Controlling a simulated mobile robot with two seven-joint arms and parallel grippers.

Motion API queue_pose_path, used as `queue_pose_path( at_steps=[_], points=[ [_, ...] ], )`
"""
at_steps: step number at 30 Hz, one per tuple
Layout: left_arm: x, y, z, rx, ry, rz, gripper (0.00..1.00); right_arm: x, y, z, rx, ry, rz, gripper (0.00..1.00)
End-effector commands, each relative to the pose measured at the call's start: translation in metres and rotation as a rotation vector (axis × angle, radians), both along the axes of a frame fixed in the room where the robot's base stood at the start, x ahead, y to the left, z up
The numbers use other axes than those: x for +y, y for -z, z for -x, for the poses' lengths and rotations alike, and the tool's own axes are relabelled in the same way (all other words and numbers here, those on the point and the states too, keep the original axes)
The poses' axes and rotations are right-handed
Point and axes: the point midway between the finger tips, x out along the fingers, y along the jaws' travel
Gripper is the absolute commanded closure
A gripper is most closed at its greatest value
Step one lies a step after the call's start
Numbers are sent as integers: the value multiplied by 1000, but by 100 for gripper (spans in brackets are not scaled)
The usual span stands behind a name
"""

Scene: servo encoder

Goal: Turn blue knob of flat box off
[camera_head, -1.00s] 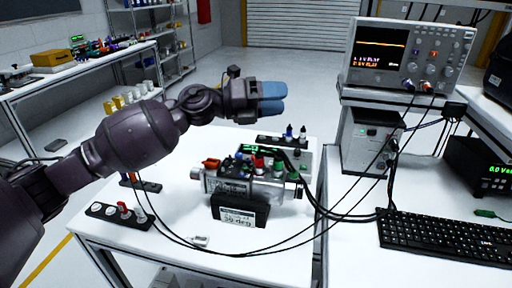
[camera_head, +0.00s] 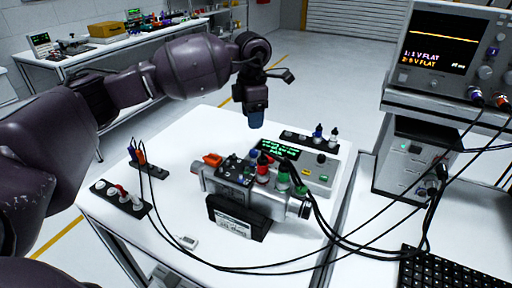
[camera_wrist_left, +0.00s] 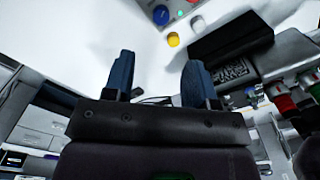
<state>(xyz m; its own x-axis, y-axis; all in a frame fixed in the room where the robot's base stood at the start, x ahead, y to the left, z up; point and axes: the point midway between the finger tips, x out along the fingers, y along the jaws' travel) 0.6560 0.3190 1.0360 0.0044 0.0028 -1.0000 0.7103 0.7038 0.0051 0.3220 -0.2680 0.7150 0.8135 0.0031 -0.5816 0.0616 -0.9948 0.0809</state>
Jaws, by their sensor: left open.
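The flat box (camera_head: 318,182) is a low grey box with a green-text display, lying behind the servo motor assembly on the white table. A blue knob (camera_wrist_left: 161,15) shows at the top of the left wrist view, beside a yellow knob (camera_wrist_left: 173,39) on a pale surface. My left gripper (camera_head: 256,119) points down above the table, left of and behind the flat box. Its two blue fingers (camera_wrist_left: 158,80) are apart with nothing between them. My right gripper is not in view.
The servo assembly (camera_head: 235,185) stands in front of the flat box, with a black labelled block (camera_head: 238,217). Black cables run right across the table. A strip with knobs (camera_head: 122,198) lies at left. An oscilloscope (camera_head: 440,45) stands at right. The table's back left is clear.

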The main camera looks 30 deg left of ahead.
Motion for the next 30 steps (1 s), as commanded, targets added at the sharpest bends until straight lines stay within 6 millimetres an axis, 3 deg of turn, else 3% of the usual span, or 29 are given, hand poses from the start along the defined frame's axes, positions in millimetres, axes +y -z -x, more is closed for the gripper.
queue_pose_path(
  at_steps=[18,24,30],
  points=[
    [-2,91,0,6,4,3,48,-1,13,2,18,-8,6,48],
    [-1,106,0,4,4,4,48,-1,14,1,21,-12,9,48],
    [-1,108,0,2,4,4,48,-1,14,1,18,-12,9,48]
  ],
)
